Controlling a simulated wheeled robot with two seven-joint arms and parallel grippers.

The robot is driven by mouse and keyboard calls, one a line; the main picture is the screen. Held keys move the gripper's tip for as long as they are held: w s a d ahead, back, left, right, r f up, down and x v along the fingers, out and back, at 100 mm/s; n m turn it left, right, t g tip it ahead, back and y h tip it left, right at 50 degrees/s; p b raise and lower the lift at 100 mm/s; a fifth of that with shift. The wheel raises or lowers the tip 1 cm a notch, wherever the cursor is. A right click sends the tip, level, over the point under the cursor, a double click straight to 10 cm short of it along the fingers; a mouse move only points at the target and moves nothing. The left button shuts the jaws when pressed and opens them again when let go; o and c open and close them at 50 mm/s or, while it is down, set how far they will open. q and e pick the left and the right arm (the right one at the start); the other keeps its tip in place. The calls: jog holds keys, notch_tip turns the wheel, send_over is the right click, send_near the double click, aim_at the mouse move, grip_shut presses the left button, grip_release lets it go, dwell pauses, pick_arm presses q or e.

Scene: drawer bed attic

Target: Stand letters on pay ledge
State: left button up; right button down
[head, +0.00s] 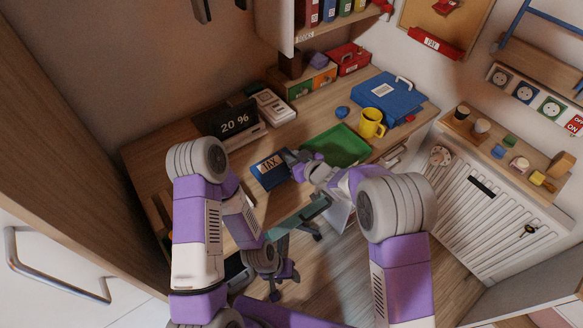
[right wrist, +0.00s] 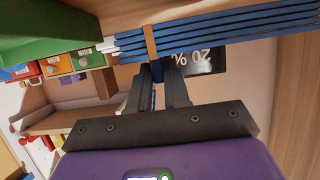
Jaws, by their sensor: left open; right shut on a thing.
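A blue bundle of letters (head: 270,171) with a white label, which seems to read TAX, is above the desk at its front middle. In the right wrist view the bundle (right wrist: 230,38) shows as several blue layers with a tan band. My right gripper (head: 292,163) is shut on its edge; the fingertips (right wrist: 158,72) meet it beside the band. My left gripper (head: 284,274) is open and empty, low in front of the desk. A red ledge (head: 425,38) with a small white label is on the wall below the corkboard. I cannot tell which ledge is the pay ledge.
A green tray (head: 345,149), a yellow mug (head: 371,123) and a blue binder (head: 388,100) stand on the desk right of the bundle. A black 20 % sign (head: 228,121) stands at left. A shelf (head: 335,28) of binders overhangs the back. A radiator (head: 490,215) is at right.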

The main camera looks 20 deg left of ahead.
jog(key=shift+f+b, duration=0.55)
jog(key=shift+f, duration=1.3)
jog(key=shift+f, duration=0.15)
jog(key=c, duration=1.1)
grip_release()
